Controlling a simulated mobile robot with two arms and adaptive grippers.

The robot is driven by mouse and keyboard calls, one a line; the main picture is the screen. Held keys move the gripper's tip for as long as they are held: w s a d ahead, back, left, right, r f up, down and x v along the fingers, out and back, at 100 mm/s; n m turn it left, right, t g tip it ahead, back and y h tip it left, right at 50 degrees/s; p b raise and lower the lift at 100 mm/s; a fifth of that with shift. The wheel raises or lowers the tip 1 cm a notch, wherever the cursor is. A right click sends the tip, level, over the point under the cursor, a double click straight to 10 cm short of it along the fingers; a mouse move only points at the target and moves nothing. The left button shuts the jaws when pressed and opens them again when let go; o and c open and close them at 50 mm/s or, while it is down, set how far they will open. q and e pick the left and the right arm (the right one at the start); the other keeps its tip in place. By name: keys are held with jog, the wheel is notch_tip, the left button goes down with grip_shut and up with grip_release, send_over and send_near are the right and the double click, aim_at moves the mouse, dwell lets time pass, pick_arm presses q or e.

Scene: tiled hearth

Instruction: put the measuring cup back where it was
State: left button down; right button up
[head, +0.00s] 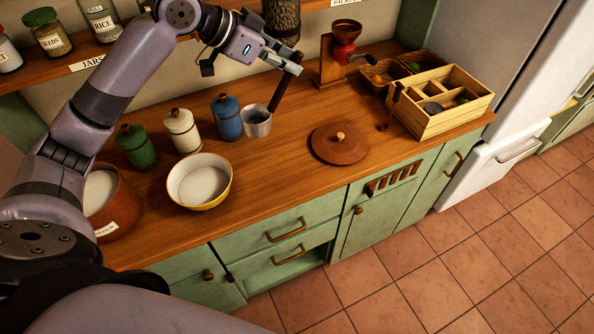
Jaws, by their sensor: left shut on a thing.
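The measuring cup (257,124) is a grey metal cup with a long dark handle that rises up and to the right. My left gripper (286,62) comes in from the upper left and is shut on the upper end of the handle. The cup is upright or nearly so, just right of the blue canister (227,117). I cannot tell whether its base touches the wooden counter (290,165). My right gripper is out of view.
A flour pot (106,212) and a yellow bowl (226,188) of white powder stand at the left. Green (137,148) and cream (183,133) canisters stand behind. A brown lid (338,150), a grinder (331,68) and a compartmented wooden box (450,122) are to the right.

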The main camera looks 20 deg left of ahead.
aim_at(276, 91)
pick_arm(q)
jog(key=shift+w+f, duration=0.1)
jog(key=shift+w, duration=0.15)
jog(key=f, duration=0.2)
jog(key=f+p, duration=0.1)
jog(key=f, duration=0.4)
jog(key=shift+s+a+f, duration=0.3)
jog(key=shift+s+f, duration=0.05)
jog(key=shift+f, duration=0.05)
notch_tip(276, 91, down, 12)
jog(key=p, duration=0.2)
jog(key=shift+w+r, duration=0.15)
jog(key=shift+r, duration=0.05)
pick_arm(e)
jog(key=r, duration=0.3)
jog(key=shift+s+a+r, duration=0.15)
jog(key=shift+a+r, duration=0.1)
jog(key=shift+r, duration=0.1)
pick_arm(q)
jog(key=shift+d+f, duration=0.1)
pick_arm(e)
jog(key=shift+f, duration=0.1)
pick_arm(q)
jog(key=c, duration=2)
grip_release()
jog(key=o, duration=0.5)
jog(key=shift+c, duration=0.2)
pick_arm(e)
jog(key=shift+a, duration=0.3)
